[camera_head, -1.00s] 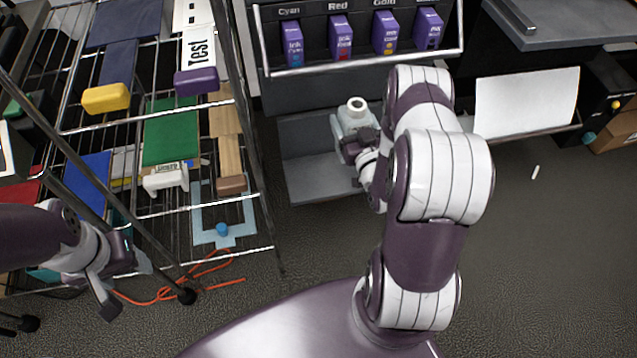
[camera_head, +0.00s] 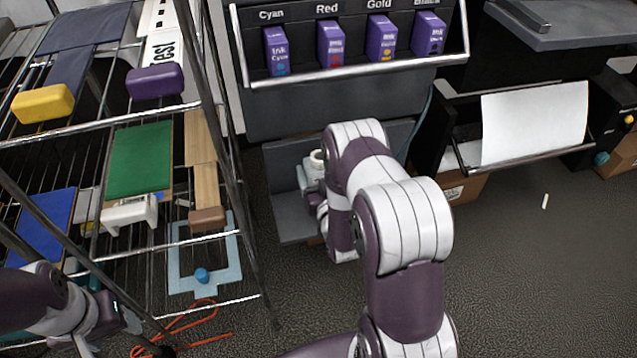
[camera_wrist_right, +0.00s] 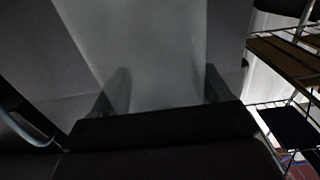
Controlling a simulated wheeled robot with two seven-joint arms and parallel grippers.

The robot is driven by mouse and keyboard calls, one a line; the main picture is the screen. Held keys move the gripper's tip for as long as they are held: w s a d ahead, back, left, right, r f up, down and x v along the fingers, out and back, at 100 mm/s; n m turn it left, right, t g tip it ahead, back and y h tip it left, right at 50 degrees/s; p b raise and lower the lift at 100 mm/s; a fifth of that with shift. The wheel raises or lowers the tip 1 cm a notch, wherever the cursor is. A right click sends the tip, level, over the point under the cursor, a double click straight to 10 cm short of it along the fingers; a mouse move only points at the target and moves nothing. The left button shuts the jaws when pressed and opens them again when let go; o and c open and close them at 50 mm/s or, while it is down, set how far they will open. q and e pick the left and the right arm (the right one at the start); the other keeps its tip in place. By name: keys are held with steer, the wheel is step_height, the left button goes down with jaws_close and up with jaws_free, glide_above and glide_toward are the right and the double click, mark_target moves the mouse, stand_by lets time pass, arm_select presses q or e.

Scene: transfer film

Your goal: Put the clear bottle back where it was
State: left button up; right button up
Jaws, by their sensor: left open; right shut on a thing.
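The clear bottle (camera_head: 309,176), pale with a white-rimmed mouth, is upright in the grey recess (camera_head: 283,208) below the ink cartridges in the head view. My right gripper (camera_head: 318,202) is shut on it, mostly hidden behind my right arm. In the right wrist view the two dark fingers (camera_wrist_right: 165,90) stand on either side of a dim, greyish see-through surface, likely the bottle (camera_wrist_right: 163,55). Whether the bottle's base touches the recess floor is hidden. My left gripper (camera_head: 108,325) is open and empty at the lower left, by the wire rack's near side.
A wire rack (camera_head: 150,315) with coloured boxes and boards stands at left. Ink cartridges (camera_head: 330,43) sit behind a rail (camera_head: 350,70) above the recess. A paper sheet (camera_head: 535,122) hangs at right. An orange cable (camera_head: 195,325) lies on the floor. The floor at right is mostly clear.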

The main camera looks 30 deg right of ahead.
arm_select(q)
steer(key=shift+f, duration=0.65)
arm_select(e)
step_height(320, 180, down, 2)
steer(key=shift+f, duration=0.15)
steer(key=shift+f+b, duration=0.15)
steer(key=shift+b, duration=0.2)
steer(key=o, duration=1.5)
arm_select(q)
steer(key=shift+f, duration=0.1)
